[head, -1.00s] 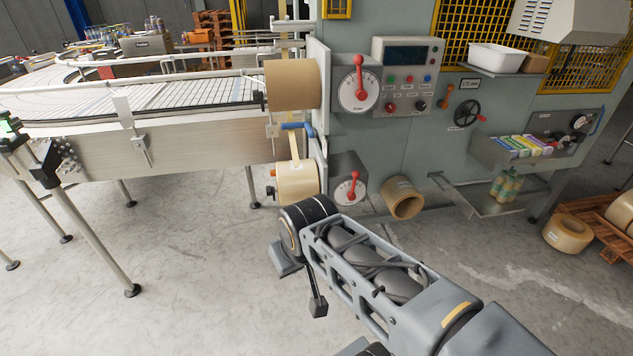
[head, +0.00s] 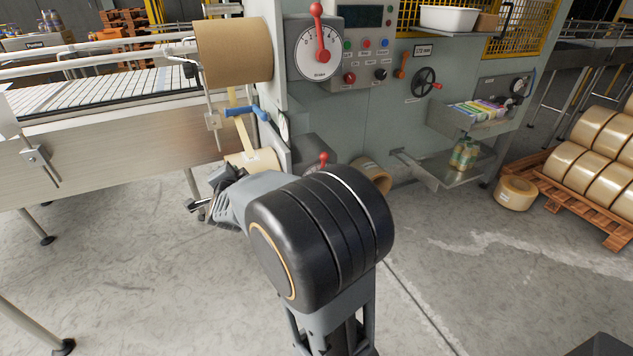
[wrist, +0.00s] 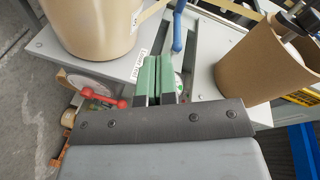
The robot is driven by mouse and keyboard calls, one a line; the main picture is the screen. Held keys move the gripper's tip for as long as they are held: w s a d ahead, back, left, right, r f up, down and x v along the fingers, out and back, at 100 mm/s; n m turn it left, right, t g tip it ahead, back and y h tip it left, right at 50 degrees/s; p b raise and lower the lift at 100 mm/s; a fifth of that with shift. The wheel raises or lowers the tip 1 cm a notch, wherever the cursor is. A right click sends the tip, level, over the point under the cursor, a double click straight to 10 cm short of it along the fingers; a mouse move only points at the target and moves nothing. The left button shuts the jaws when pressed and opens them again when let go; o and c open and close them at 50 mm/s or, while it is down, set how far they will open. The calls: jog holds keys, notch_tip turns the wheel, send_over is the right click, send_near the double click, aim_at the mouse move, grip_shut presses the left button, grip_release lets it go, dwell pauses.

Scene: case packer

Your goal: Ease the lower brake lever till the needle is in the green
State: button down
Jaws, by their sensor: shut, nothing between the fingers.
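The lower brake lever (head: 323,160) is a red lever with a ball end, low on the machine; my arm hides most of its dial in the head view. In the wrist view a red lever (wrist: 104,99) shows left of my gripper (wrist: 155,68), apart from it. My gripper is shut and empty, its green pads together; in the head view it (head: 207,197) is left of the lever, by the lower tape roll (head: 255,160). A white round face (head: 283,125), perhaps the gauge, is seen nearly edge-on; no needle or green zone is readable.
The upper brake dial (head: 318,50) with its red lever is above. A blue handle (head: 245,111) and the large upper tape roll (head: 235,52) stand close by. The conveyor (head: 100,140) is on the left. The floor in front is clear.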

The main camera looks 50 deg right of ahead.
jog(key=s+d+f+m+g+h+b, duration=0.2)
jog(key=d+f+m+g+h+b, duration=0.1)
jog(key=d+f+m+h, duration=0.35)
jog(key=m+g+h+b, duration=0.2)
jog(key=m+g+h, duration=0.3)
jog(key=m+g, duration=0.3)
send_near(321, 159)
jog(key=shift+n, duration=0.25)
jog(key=p+x, duration=0.1)
jog(key=x, duration=0.6)
jog(key=shift+d, duration=0.35)
jog(key=shift+w, duration=0.1)
